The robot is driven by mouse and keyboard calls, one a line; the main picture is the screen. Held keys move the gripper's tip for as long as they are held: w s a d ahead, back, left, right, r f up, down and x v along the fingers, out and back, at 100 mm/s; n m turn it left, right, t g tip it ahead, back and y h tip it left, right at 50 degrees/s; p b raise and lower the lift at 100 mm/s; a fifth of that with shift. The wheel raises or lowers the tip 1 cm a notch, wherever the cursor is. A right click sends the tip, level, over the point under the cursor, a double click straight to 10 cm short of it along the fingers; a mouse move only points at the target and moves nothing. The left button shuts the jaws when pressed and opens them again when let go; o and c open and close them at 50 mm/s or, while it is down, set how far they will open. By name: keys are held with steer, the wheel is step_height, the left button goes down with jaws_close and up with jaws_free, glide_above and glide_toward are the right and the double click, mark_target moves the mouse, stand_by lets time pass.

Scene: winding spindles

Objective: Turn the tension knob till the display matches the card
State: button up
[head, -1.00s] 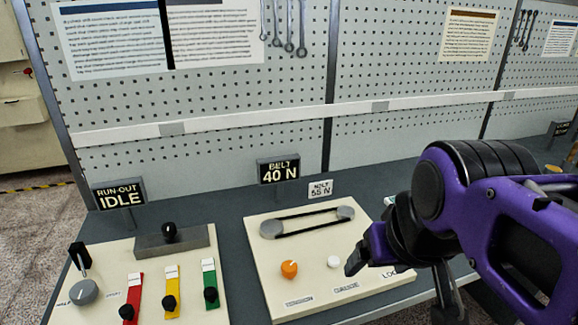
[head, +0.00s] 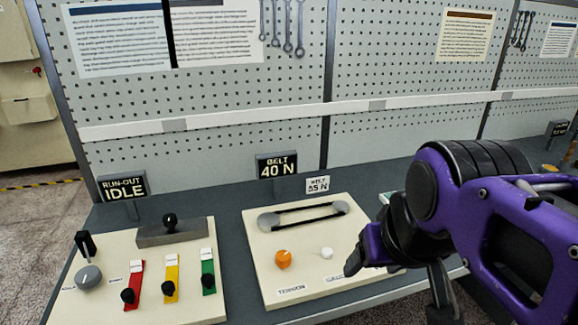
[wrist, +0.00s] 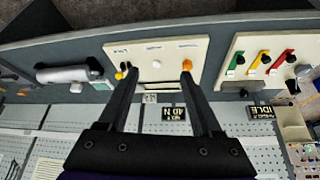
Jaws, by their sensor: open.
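The orange tension knob (head: 283,259) stands on the cream belt panel (head: 265,290), above a label reading TENSION. A smaller white knob (head: 327,253) is to its right. The display (head: 276,165) behind the panel reads BELT 40 N. The small white card (head: 318,184) beside it reads BELT 55 N. My gripper (head: 354,265) is at the panel's right side in the head view, right of both knobs and apart from the orange one. In the wrist view its fingers (wrist: 158,72) are spread and empty; the orange knob (wrist: 187,64) shows by the right fingertip.
A left panel holds a grey dial (head: 88,278), red, yellow and green sliders with black knobs, and a grey block (head: 170,232). Another display (head: 122,187) reads RUN-OUT IDLE. A pegboard (head: 220,135) stands behind. My arm hides the bench at right.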

jaws_close()
stand_by(1.4)
